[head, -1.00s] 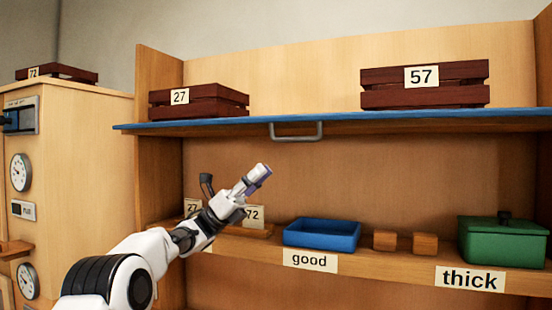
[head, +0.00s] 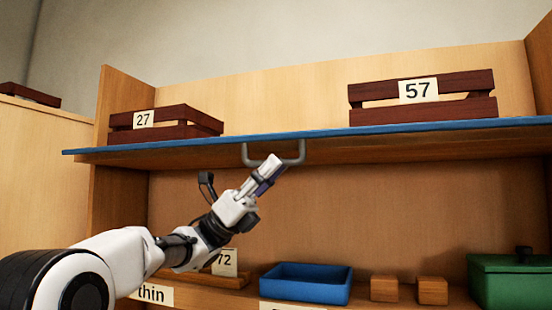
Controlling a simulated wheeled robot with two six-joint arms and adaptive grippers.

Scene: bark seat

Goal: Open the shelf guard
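A long blue-edged board (head: 390,133), apparently the shelf guard, runs across the upper shelf. It looks about level, and its brown underside shows. A grey U-shaped handle (head: 302,153) hangs from its front edge. My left gripper (head: 271,166) reaches up from the lower left. Its fingertips overlap the lower bar of the handle in the picture. I cannot tell whether they touch it or are just in front of it. The fingers are seen side-on and look close together, so their opening is unclear. My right gripper is out of view.
Dark crates marked 27 (head: 180,131) and 57 (head: 425,117) stand above the board. Below are a blue tray (head: 305,290), two wooden blocks (head: 384,289) (head: 432,291) and a green lidded box (head: 505,282). A cabinet (head: 40,160) stands at the left.

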